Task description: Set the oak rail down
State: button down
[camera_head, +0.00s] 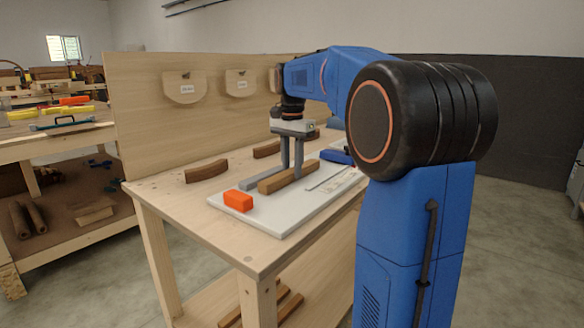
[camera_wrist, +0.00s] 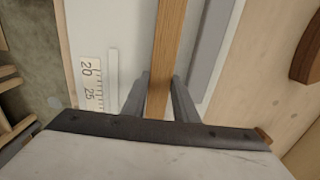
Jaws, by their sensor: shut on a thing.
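The oak rail (camera_head: 280,183) is a straight, light brown bar over the white board (camera_head: 272,224) on the workbench. It also shows in the wrist view (camera_wrist: 168,40), running lengthwise between my fingers. My gripper (camera_head: 292,172) points down and is shut on the rail near its middle. In the wrist view my gripper (camera_wrist: 160,82) has one finger on each side of the rail. The rail is low, at or very close to the board; I cannot tell whether its underside touches. The fingertips are partly hidden by the rail.
A grey bar (camera_head: 258,180) lies alongside the rail, and an orange block (camera_head: 238,200) sits near the board's left corner. A ruler scale (camera_wrist: 91,85) lies on the rail's other side. Dark curved wooden pieces (camera_head: 206,171) lie on the bench behind. An upright panel (camera_head: 145,120) closes the back.

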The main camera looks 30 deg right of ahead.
aim_at(292, 170)
jog(key=shift+f, duration=0.1)
jog(key=c, duration=1.4)
grip_release()
notch_tip(292, 170, up, 12)
